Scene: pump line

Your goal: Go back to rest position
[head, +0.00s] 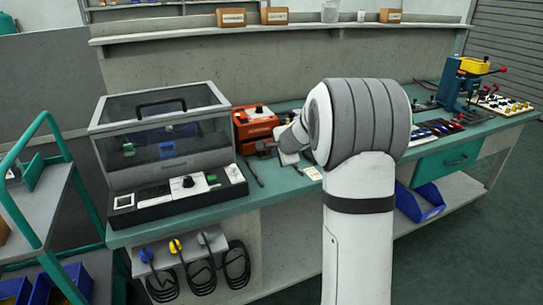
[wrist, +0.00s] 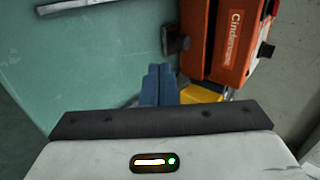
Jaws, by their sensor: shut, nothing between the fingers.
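My gripper (wrist: 160,72) shows in the wrist view as two blue fingers pressed together, with nothing between them. They point at the green bench top (wrist: 75,65), close beside an orange device (wrist: 235,38) lettered "Cinderware". Part of a yellow thing shows just right of the fingers. In the head view my arm reaches over the bench, and its wrist end is beside the same orange device (head: 254,123). The fingertips are hard to make out there. I cannot tell whether they touch the bench or the device.
A clear-lidded test box (head: 165,150) stands left of the orange device. A green-framed cart (head: 45,225) is at the left. A blue and yellow press (head: 462,82) stands at the bench's right end, and a blue bin (head: 420,201) sits below. Dark floor at the right is clear.

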